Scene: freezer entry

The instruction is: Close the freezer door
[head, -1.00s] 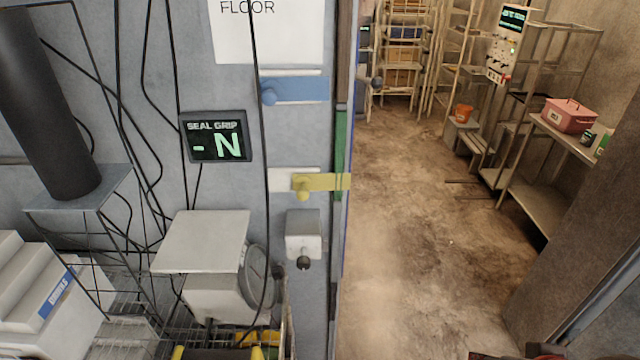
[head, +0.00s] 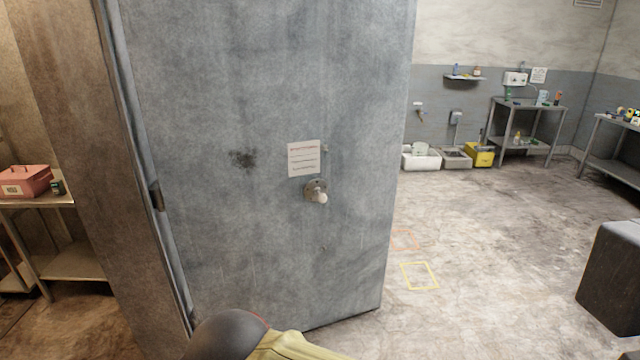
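The freezer door (head: 220,240) is a large, worn grey slab that fills the middle of the head view. It stands open, swung out from the doorway at the left, with its hinge (head: 157,196) side against the frame (head: 75,130). Its free edge is at the right. A pale knob on a round plate (head: 317,194) and a paper notice (head: 304,158) are on its face. Only a dark rounded part and a yellowish part, probably of my arm, show at the bottom edge. My gripper's fingers are not in view.
Left of the frame, a pink box (head: 24,181) stands on a shelf. Right of the door is open floor (head: 480,230) with taped outlines (head: 419,276). A dark block (head: 612,280) stands at the far right; tables (head: 530,106) and bins (head: 421,159) line the back wall.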

